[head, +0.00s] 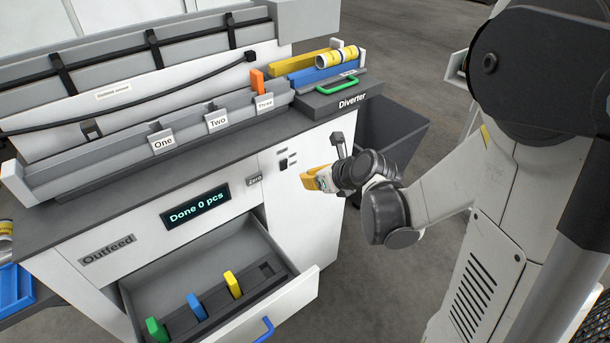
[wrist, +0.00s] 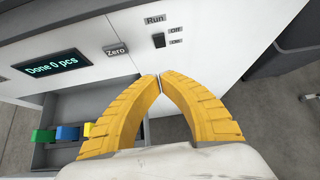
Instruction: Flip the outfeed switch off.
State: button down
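The outfeed cabinet (head: 276,205) has a white front with a grey "Outfeed" label (head: 107,250). A small black switch (wrist: 158,40) sits on this front below a "Run" label, with an "Off" label at its upper right and an "On" label at its lower right. The switch also shows in the head view (head: 283,164); I cannot tell which way it is set. My gripper (wrist: 159,77) has yellow fingers with their tips together, empty. It is in front of the panel, below the switch in the wrist view, and apart from it. In the head view my gripper (head: 306,178) is right of the switch.
An open drawer (head: 305,282) with green, blue and yellow blocks juts out at lower left. A display (head: 196,206) reads "Done 0 pcs", beside a "Zero" label (head: 255,181). A dark bin (head: 385,125) stands right.

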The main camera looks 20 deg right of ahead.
aim_at(283, 169)
jog(key=shift+w+a+f+b, duration=0.55)
jog(key=shift+w+f, duration=0.15)
jog(key=shift+w, duration=0.9)
jog(key=shift+w+a+f+b, duration=0.55)
jog(key=shift+w+f, duration=0.2)
jog(key=shift+w, duration=0.85)
jog(key=shift+w+a+f+b, duration=0.5)
jog(key=shift+w+f, duration=0.2)
jog(key=shift+w, duration=0.9)
jog(key=shift+d, duration=0.1)
